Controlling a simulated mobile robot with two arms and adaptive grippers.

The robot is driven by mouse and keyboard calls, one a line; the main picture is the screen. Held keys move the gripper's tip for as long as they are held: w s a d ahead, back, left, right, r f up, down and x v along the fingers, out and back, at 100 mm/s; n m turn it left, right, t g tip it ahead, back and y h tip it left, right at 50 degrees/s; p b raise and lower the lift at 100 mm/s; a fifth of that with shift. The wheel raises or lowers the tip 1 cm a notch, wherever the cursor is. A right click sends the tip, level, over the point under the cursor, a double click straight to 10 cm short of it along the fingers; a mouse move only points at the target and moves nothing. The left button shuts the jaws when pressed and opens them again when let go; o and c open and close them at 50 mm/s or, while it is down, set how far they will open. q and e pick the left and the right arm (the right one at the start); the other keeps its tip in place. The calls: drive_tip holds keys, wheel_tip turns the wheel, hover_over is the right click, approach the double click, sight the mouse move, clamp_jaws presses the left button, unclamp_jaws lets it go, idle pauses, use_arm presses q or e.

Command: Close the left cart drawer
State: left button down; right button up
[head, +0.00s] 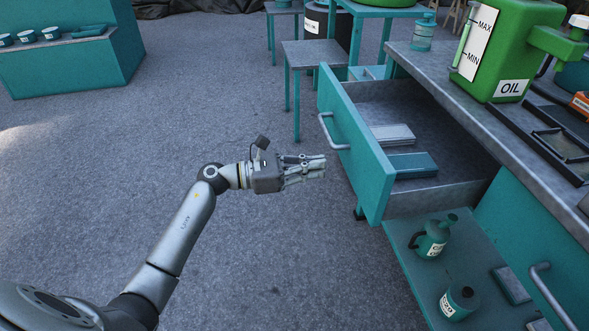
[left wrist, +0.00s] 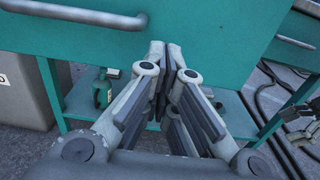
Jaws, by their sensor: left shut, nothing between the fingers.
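The left cart drawer (head: 358,150) is pulled out of the teal cart, with its front panel facing left and a grey bar handle (head: 333,132). Inside it lie a pale flat box (head: 392,133) and a teal flat box (head: 413,163). My left gripper (head: 325,166) is shut and empty, just left of the drawer front and a little below the handle. In the left wrist view its fingers (left wrist: 166,48) point at the teal panel (left wrist: 200,45), with the handle (left wrist: 75,14) up and to the left. I cannot tell whether the fingertips touch the panel.
The cart top (head: 450,82) holds a green oil can (head: 505,50) and a dark tray. A lower shelf (head: 415,262) carries teal oilers (head: 433,238). A second drawer handle (head: 553,297) is at lower right. A small table (head: 314,54) stands behind. Floor at left is clear.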

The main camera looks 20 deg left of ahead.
sight(351, 164)
use_arm(q)
drive_tip(key=x, duration=0.5)
drive_tip(key=shift+w+d, duration=0.35)
drive_tip(key=shift+d, duration=0.1)
use_arm(e)
drive_tip(key=shift+w+a+r+t, duration=0.15)
drive_tip(key=shift+w+t, duration=0.15)
drive_tip(key=shift+w, duration=0.3)
use_arm(q)
drive_tip(key=shift+d, duration=0.1)
